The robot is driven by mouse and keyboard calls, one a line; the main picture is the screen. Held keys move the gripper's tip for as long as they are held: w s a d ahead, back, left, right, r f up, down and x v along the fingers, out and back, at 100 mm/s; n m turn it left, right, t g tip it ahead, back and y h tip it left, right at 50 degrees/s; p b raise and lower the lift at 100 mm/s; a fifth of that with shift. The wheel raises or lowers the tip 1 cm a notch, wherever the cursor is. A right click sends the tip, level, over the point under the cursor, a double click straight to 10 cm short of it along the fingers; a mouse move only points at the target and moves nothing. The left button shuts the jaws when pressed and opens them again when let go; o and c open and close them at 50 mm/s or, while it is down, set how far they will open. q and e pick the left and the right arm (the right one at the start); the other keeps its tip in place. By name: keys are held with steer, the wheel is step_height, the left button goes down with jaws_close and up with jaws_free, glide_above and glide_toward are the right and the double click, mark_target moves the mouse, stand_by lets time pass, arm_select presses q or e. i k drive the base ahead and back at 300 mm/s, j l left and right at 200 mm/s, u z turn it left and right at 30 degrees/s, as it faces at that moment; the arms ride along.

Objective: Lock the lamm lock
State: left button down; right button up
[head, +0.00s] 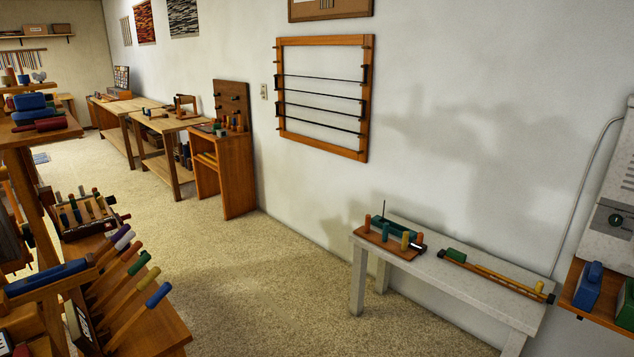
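No lamm lock can be picked out for certain in the head view. A wooden bar with a blue grip (48,277) lies across the loom's left side. Neither of my grippers is in view. The loom's left and lower parts are cut off by the frame.
A grey bench (455,276) by the wall holds a wooden board with pegs (388,240) and a long yellow tool (495,274). A wooden shelf (598,312) stands at the right edge. Worktables (165,125) line the wall behind. The floor (265,290) between loom and bench is clear.

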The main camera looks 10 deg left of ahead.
mark_target(128, 216)
steer(key=i+l, duration=0.15)
steer(key=i, duration=0.7)
steer(key=i+l, duration=0.15)
steer(key=i, duration=0.75)
steer(key=i+j+u, duration=0.2)
steer(key=i+u, duration=0.7)
steer(key=i+l+u, duration=0.2)
steer(key=i+u, duration=0.25)
steer(key=i+l+u, duration=0.2)
steer(key=i, duration=0.35)
steer(key=i+l+u, duration=0.15)
steer(key=i, duration=0.45)
